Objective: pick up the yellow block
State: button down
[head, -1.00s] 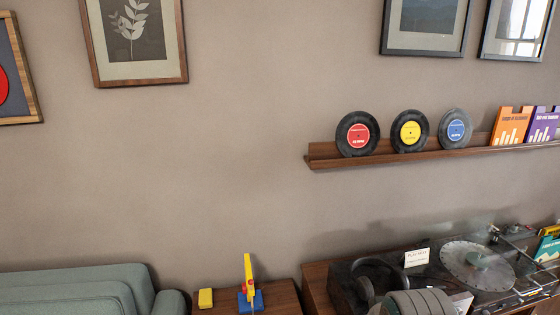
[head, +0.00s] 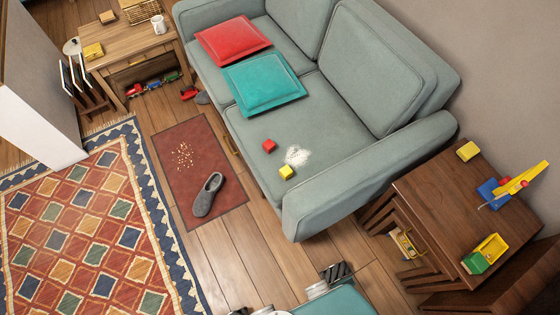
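A small yellow block (head: 286,172) lies on the sofa seat, beside a white powdery patch and close to a red block (head: 269,146). Another yellow block (head: 468,151) sits on the dark wooden side table at the right, near its far edge. I cannot make out my gripper in this view; only parts of my own body show at the bottom edge.
The green sofa (head: 345,115) holds red and teal cushions. The side table (head: 425,190) bears a yellow, red and blue toy (head: 515,185) and a toy truck (head: 487,253). A slipper (head: 208,195) lies on a red mat (head: 180,135). Bare floor shows before the sofa.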

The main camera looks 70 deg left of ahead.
aim_at(286, 173)
jog(key=u, duration=2.5)
jog(key=i+j, duration=0.1)
jog(key=i, duration=0.45)
jog(key=l+z, duration=0.05)
